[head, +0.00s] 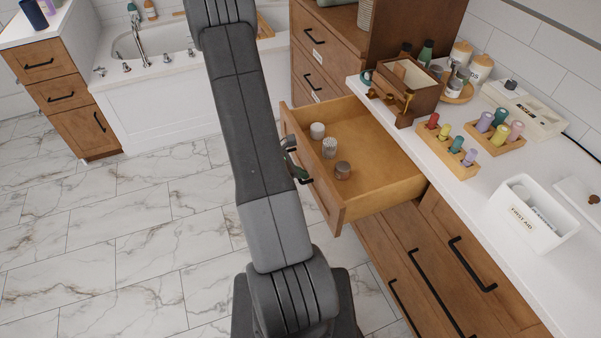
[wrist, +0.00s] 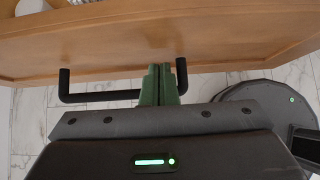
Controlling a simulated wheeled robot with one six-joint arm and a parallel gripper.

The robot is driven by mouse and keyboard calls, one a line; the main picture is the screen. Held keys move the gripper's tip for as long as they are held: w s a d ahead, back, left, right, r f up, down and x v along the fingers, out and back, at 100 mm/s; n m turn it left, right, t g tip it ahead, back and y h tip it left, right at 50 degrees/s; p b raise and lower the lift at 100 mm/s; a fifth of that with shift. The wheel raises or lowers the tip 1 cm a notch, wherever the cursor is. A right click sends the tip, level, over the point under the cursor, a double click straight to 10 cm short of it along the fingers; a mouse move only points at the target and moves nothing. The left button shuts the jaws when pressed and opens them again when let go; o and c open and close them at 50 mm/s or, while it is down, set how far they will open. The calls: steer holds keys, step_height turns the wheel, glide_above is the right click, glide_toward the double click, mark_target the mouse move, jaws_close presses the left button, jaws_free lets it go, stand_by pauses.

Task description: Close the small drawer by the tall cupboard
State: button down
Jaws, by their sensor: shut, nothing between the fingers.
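The small drawer (head: 385,183) is pulled far out from the counter beside the tall cupboard (head: 385,45). Several small containers stand inside it. In the wrist view the drawer's wooden front (wrist: 225,45) spans the top of the picture, with its black bar handle (wrist: 100,97) below it. My gripper (wrist: 160,70) is shut and empty. Its green fingers are together, at the drawer front beside the right end of the handle; I cannot tell whether they touch. In the head view my arm hides most of my gripper (head: 300,175) and part of the drawer front.
The counter (head: 470,190) holds a wooden box (head: 408,85), rolled items in wooden racks (head: 447,150) and a white first aid bin (head: 532,215). Closed drawers (head: 430,265) lie below. A bathtub (head: 165,45) stands at the back. The marble floor (head: 120,240) at left is clear.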

steer(key=shift+d, duration=0.1)
steer(key=b, duration=0.9)
glide_above(381, 163)
steer(key=shift+s+r, duration=0.1)
steer(key=shift+r, duration=0.1)
